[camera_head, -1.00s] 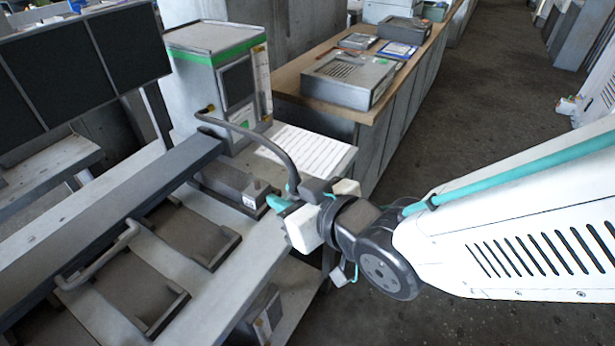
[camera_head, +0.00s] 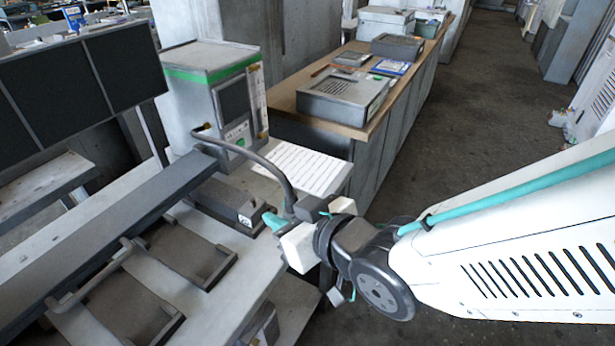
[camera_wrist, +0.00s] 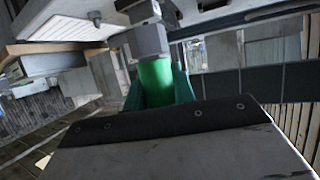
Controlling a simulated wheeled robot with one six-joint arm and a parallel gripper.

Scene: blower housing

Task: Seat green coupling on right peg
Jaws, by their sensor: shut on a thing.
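The green coupling (camera_wrist: 157,85) is upright between the two teal fingers of my gripper (camera_wrist: 158,92) in the wrist view. The fingers are shut on it. A grey block (camera_wrist: 150,42) is above the coupling in that picture; I cannot tell whether they touch. In the head view my gripper (camera_head: 273,221) is at the right end of the bench, close beside a dark grey block with a small white label (camera_head: 228,205). The coupling cannot be made out clearly there. I cannot pick out the right peg in either view.
A grey cabinet with a green band (camera_head: 210,75) stands behind the bench (camera_head: 235,275). A dark hose (camera_head: 265,160) arches from it towards my gripper. A white lined sheet (camera_head: 300,167) lies behind my gripper. Dark panels (camera_head: 75,80) stand at left.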

